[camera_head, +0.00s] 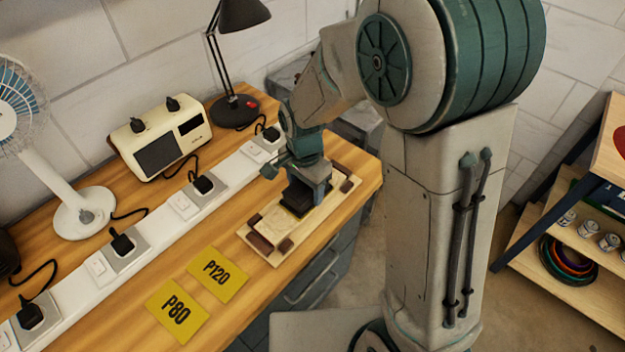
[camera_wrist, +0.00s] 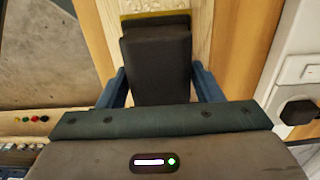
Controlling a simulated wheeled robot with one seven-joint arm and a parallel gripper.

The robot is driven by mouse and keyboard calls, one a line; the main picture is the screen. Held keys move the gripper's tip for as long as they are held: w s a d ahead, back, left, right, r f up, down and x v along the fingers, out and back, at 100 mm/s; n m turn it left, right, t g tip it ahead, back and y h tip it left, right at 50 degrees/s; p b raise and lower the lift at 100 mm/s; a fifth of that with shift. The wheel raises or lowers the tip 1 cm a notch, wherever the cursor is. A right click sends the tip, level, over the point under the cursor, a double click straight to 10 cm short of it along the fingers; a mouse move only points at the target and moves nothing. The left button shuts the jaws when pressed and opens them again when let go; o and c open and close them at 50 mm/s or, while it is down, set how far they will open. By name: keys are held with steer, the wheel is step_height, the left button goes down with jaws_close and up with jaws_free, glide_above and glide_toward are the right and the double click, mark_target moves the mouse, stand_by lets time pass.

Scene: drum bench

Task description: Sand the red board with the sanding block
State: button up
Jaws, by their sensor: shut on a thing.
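The sanding block (camera_head: 297,197) is dark with a yellow lower edge. It sits on a pale wood board (camera_head: 270,222) lying along the bench's front edge. The board's visible face looks pale rather than red, with dark red-brown pieces at its ends. My gripper (camera_head: 307,182) is shut on the block from above. In the wrist view the blue fingers lie on both sides of the block (camera_wrist: 157,65), and the board (camera_wrist: 232,22) shows beside it. The block appears to touch the board; the board under it is hidden.
Yellow sheets marked P80 (camera_head: 177,311) and P120 (camera_head: 217,273) lie to the left of the board. A white socket strip (camera_head: 150,236) with plugs and cords runs behind. A fan (camera_head: 80,210), a cream device (camera_head: 160,140) and a black lamp (camera_head: 236,110) stand at the back.

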mark_target(291, 207)
steer(key=shift+s+a, duration=1.9)
steer(key=shift+s+a+f+b, duration=0.15)
steer(key=shift+s+a+b, duration=0.35)
steer(key=shift+s+a, duration=0.55)
steer(key=shift+w+d, duration=1.15)
steer(key=shift+d, duration=0.1)
steer(key=shift+w+d, duration=1.4)
steer(key=shift+w, duration=0.15)
steer(key=shift+w+d, duration=1)
steer(key=shift+d, duration=0.1)
steer(key=shift+w+d, duration=1.45)
steer(key=shift+s+a, duration=1.05)
steer(key=shift+a, duration=0.15)
steer(key=shift+s+a+b, duration=0.55)
steer(key=shift+s+a, duration=3.5)
steer(key=shift+s, duration=0.15)
steer(key=shift+w+d+r, duration=0.2)
steer(key=shift+w+d, duration=1.1)
steer(key=shift+w, duration=0.05)
steer(key=shift+w+d+f, duration=0.2)
steer(key=shift+w+d, duration=1.05)
steer(key=shift+w+d+r, duration=0.1)
steer(key=shift+w+d, duration=1.2)
steer(key=shift+d, duration=0.1)
steer(key=shift+w+d, duration=1.1)
steer(key=shift+w, duration=0.2)
steer(key=shift+s+a, duration=2.75)
steer(key=shift+s, duration=0.15)
